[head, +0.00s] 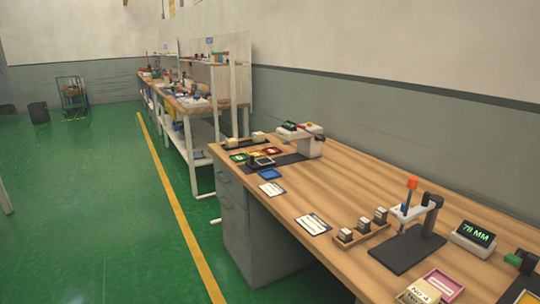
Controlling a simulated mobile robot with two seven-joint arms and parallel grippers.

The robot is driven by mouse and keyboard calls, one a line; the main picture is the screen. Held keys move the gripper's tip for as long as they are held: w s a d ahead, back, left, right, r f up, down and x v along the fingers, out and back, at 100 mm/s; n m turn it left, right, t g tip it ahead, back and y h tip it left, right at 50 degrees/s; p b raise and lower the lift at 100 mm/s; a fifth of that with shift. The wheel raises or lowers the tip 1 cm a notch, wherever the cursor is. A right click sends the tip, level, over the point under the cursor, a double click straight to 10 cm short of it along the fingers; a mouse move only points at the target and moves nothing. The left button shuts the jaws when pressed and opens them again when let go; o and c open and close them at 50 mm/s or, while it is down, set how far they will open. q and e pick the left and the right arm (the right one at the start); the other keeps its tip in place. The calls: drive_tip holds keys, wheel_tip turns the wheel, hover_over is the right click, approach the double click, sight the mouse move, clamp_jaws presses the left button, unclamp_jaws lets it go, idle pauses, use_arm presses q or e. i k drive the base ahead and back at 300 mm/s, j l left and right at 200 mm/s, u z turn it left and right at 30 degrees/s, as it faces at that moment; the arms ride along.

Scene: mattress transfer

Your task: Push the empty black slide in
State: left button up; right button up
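Neither of my grippers is in view. A white machine (308,143) with a small green display stands at the far end of the wooden workbench. A flat black piece (288,159) extends from its foot toward the left. At that piece's left end is a small dark frame with a pale middle (262,161); it is too small to tell whether it is empty. Nearer, a white press (408,211) with an orange-red knob stands on a flat black base (407,249). I cannot tell for sure which black part is the slide.
Two white cards (313,224), a rack of stamps (362,231), a "78 MM" display (474,239) and a pink tray (446,283) share the bench (330,185). Green floor (90,220) is clear at left.

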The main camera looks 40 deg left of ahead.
sight(254, 164)
drive_tip(key=i+j+z, duration=0.25)
drive_tip(key=j, duration=0.5)
drive_tip(key=j+z, duration=0.3)
drive_tip(key=j, duration=0.4)
drive_tip(key=j+z, duration=0.15)
drive_tip(key=j, duration=2.2)
